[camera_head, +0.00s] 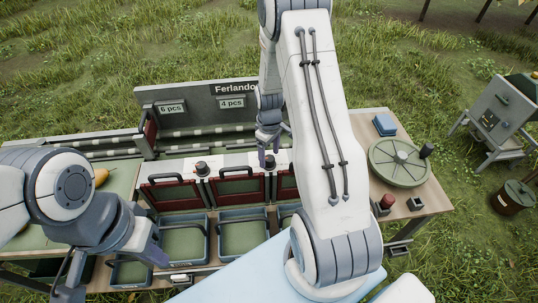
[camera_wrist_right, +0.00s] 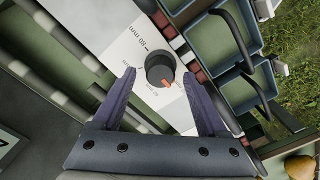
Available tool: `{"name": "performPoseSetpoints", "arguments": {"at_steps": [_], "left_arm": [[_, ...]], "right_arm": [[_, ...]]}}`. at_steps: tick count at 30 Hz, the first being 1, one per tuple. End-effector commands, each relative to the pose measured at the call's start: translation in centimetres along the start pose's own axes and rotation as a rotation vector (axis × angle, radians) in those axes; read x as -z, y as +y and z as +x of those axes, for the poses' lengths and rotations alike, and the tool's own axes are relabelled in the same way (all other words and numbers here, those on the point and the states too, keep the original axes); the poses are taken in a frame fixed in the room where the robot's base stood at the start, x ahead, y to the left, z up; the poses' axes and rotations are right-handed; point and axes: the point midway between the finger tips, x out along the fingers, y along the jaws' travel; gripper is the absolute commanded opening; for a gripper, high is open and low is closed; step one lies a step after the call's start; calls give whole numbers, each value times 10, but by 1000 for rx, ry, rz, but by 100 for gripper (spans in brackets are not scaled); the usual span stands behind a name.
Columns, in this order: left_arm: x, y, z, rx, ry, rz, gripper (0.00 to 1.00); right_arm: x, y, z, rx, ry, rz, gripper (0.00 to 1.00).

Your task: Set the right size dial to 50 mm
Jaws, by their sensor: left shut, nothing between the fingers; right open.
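The right size dial (camera_wrist_right: 160,69) is a black round knob with an orange pointer on a pale panel. In the right wrist view its pointer is turned to the lower right. In the head view this dial (camera_head: 270,163) is just below my right gripper (camera_head: 268,146). A second dial (camera_head: 201,168) stands to its left. My left gripper (camera_head: 112,262) is shut and empty at lower left.
Red-framed flaps (camera_head: 237,186) and blue-rimmed bins (camera_head: 243,236) sit below the dials. A pear (camera_head: 101,177) lies at the left. A round green turntable (camera_head: 399,162), a blue block (camera_head: 385,125) and a red button (camera_head: 386,202) are on the right table.

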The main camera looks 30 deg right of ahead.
Motion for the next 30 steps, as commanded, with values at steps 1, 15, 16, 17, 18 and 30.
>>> {"name": "performPoseSetpoints", "arguments": {"at_steps": [1,15,16,17,18,30], "left_arm": [[0,0,2,0,0,0,0],[-1,-1,17,0,0,1,0],[-1,-1,18,0,0,1,0],[-1,-1,18,0,0,1,0],[-1,-1,18,0,0,1,0],[-1,-1,18,0,0,1,0]], "right_arm": [[1,1,-6,-3,4,0,76],[1,1,-88,-3,4,-1,76],[1,1,-91,-3,4,-1,76],[1,1,-93,-3,3,-1,76],[1,0,-96,-2,3,-1,76],[0,0,-99,-1,1,-1,76]]}}
